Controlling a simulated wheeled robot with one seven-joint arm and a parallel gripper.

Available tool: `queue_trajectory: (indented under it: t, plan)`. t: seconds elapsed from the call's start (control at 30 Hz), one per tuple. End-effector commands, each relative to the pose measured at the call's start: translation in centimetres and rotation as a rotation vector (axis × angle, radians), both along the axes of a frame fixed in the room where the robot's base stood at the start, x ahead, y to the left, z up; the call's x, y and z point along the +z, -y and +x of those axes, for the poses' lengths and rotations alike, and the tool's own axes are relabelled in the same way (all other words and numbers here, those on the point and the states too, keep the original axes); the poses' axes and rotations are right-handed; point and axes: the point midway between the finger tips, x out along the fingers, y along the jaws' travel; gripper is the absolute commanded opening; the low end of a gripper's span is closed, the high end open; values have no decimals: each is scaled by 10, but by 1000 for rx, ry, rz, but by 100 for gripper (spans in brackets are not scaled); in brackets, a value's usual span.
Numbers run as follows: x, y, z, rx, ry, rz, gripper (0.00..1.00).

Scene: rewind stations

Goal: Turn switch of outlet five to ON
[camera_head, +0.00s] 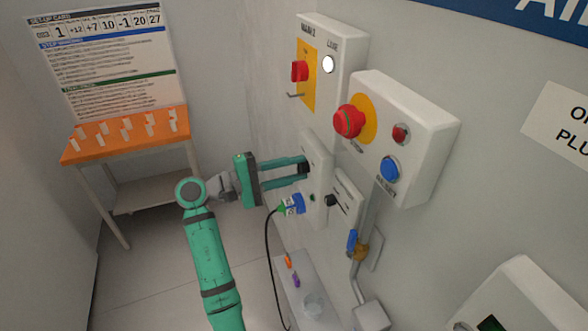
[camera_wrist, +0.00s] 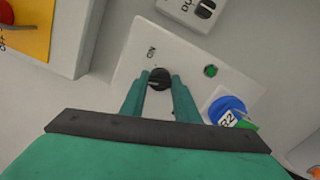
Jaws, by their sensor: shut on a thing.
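My gripper (camera_wrist: 160,84) is shut on a black rotary knob (camera_wrist: 160,78), with one finger on each side of it in the wrist view. The knob sits on a white outlet plate (camera_wrist: 130,60) with the word ON beside it. A green indicator (camera_wrist: 211,71) and a blue plug (camera_wrist: 228,108) marked R2 are on the same plate. The outlet's number is not readable.
A white box with a red emergency knob (camera_head: 348,121) and blue button (camera_head: 390,168) is above right. A box with a red handle (camera_head: 299,71) is above. A black cable (camera_head: 267,250) hangs from the plug. An orange-topped table (camera_head: 125,140) stands far left.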

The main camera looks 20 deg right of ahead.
Motion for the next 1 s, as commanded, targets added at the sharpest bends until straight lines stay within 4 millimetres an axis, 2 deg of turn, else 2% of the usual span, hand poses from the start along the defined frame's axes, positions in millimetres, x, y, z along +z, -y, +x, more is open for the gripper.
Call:
queue_trajectory:
  t: [0.77,0.8,0.83,1.0]
  plan:
    - [0,1,1,1,-1,0,6]
    - [0,1,1,2,-1,1,38]
    - [0,1,1,1,-1,0,45]
    - [0,0,0,1,-1,0,46]
